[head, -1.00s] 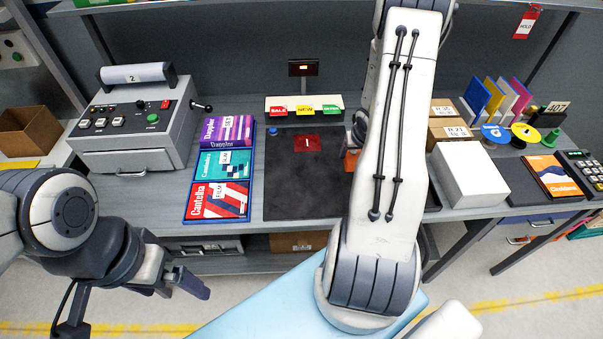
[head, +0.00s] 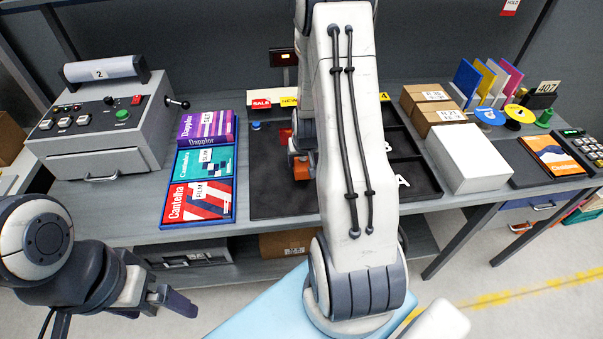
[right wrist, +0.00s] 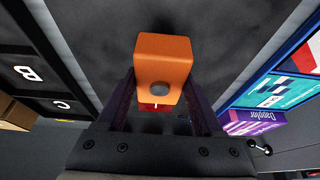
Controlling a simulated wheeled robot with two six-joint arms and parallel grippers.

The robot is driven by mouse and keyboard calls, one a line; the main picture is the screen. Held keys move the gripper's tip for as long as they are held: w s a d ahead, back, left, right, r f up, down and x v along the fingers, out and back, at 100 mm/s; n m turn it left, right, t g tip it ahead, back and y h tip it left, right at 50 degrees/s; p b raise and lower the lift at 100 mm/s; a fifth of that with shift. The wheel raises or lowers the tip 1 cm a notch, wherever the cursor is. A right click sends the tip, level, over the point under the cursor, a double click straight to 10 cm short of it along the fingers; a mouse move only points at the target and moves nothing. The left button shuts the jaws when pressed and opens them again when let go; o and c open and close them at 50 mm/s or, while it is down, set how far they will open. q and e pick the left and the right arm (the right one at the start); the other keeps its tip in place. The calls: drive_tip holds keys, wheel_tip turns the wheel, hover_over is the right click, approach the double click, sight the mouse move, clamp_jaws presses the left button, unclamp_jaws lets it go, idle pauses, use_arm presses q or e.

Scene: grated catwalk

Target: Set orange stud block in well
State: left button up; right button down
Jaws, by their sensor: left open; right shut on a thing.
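The orange stud block (head: 301,168) is in my right gripper (head: 301,150), over the dark mat (head: 268,185). In the right wrist view the block (right wrist: 163,62) sits between the two fingers of my right gripper (right wrist: 160,104), with a round grey spot on its near face. Black wells lettered A (head: 418,178) and B (head: 400,145) lie right of the mat, partly behind my right arm. The right wrist view shows wells B (right wrist: 30,88) and C (right wrist: 72,108) to the left. My left gripper (head: 165,300) is open and empty, in front of the table.
A blue tray with several game boxes (head: 200,200) lies left of the mat. A control machine (head: 105,125) stands further left. Cartons (head: 438,118) and a white box (head: 470,162) stand right of the wells. A red marked patch (head: 285,136) shows behind the block.

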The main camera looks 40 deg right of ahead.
drive_tip(key=shift+a+f, duration=0.2)
drive_tip(key=shift+f, duration=0.1)
drive_tip(key=shift+f+p, duration=0.4)
drive_tip(key=shift+f, duration=1.45)
drive_tip(key=shift+f, duration=0.15)
drive_tip(key=shift+c, duration=0.2)
unclamp_jaws()
